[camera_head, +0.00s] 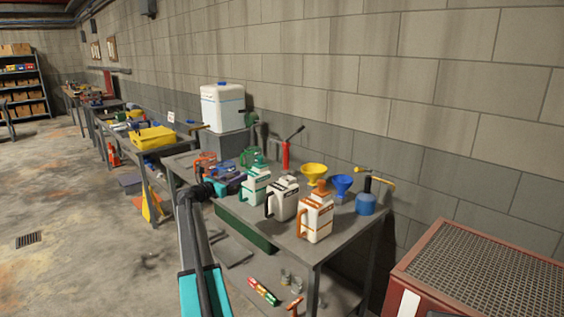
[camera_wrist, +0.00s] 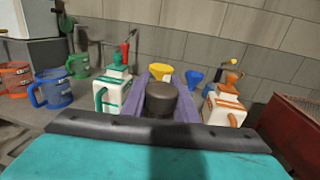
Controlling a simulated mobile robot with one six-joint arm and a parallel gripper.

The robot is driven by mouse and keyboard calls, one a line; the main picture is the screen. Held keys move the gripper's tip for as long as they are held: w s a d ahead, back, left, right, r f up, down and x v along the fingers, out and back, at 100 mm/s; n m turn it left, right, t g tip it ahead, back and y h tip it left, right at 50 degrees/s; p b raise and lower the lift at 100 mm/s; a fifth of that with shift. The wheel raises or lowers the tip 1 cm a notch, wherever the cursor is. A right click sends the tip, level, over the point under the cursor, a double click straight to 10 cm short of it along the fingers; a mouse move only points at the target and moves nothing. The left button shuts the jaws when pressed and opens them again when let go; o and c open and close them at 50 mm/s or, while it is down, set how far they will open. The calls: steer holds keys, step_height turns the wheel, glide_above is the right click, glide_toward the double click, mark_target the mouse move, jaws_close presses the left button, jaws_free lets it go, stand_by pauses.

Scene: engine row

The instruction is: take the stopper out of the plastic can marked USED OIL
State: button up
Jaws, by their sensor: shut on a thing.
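Three white plastic cans stand on the grey bench: one with green trim (camera_head: 257,186), one with black trim (camera_head: 283,202), one with orange trim (camera_head: 315,219). Their labels are too small to read, so I cannot tell which says USED OIL. My gripper (camera_wrist: 160,92) has purple fingers and is shut on a dark round stopper (camera_wrist: 160,101). In the head view it is left of the green-trimmed can. The black-trimmed can shows a pale top with no dark stopper; the wrist view hides it behind the gripper. The green (camera_wrist: 118,72) and orange (camera_wrist: 232,82) stoppers sit on their cans.
Yellow (camera_head: 314,173) and blue (camera_head: 342,184) funnels, a blue torch bottle (camera_head: 366,200) and a red jack-like tool (camera_head: 286,154) stand behind. Orange, blue and green jugs (camera_wrist: 80,66) stand left. A red mesh-topped box (camera_head: 480,265) is right of the bench.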

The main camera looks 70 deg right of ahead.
steer(key=s+d+r+m+g, duration=0.1)
steer(key=s+d+r, duration=0.1)
steer(key=s+d, duration=0.3)
steer(key=s+d+r+m+g+y, duration=0.1)
steer(key=s+d+r+g, duration=0.1)
steer(key=s+d, duration=0.4)
steer(key=s, duration=0.4)
steer(key=shift+s+d+r+p, duration=0.3)
steer(key=shift+s, duration=0.1)
steer(key=shift+s+a, duration=0.15)
steer(key=shift+s, duration=0.05)
